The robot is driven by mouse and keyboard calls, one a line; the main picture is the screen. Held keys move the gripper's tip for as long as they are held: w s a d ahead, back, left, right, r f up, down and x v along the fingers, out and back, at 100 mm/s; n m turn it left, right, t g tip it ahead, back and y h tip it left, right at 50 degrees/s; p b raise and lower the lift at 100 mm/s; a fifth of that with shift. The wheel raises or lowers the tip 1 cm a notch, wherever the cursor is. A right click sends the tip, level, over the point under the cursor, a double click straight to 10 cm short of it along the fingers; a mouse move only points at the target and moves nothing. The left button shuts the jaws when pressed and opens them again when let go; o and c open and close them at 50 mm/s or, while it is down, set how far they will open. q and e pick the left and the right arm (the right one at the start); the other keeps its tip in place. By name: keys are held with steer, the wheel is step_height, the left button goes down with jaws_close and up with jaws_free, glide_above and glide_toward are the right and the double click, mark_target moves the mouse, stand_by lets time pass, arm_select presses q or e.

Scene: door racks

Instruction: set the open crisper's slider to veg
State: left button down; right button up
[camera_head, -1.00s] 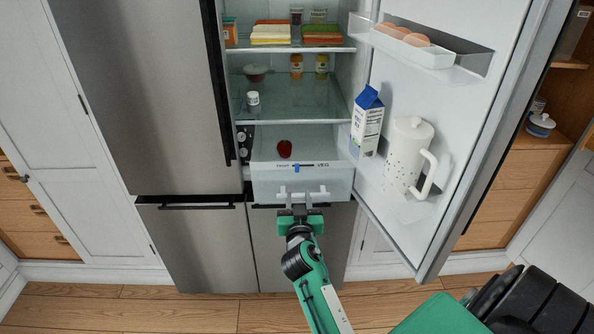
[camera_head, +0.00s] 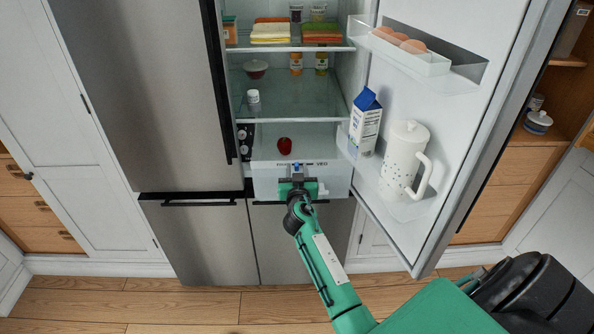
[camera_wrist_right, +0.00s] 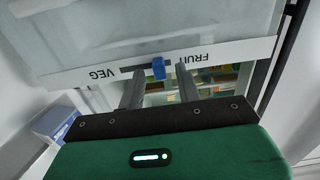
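The open crisper (camera_head: 267,183) is a clear drawer low in the fridge, with a white label strip reading FRUIT at left and VEG at right. Its blue slider (camera_head: 297,169) sits nearer the FRUIT end; the right wrist view shows the strip upside down, with the slider (camera_wrist_right: 158,68) beside FRUIT. My right gripper (camera_head: 297,174) is at the crisper's front. In the wrist view its two fingers (camera_wrist_right: 159,78) are apart, one on each side of the slider, with a visible gap to each. Whether they reach its depth is unclear. My left gripper is out of view.
A red apple or similar fruit (camera_head: 285,146) lies in the crisper. The open fridge door (camera_head: 450,130) stands to the right, holding a milk carton (camera_head: 365,122), a white pitcher (camera_head: 404,160) and eggs (camera_head: 397,41). Food stands on the shelves above.

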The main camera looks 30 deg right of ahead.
jaws_close()
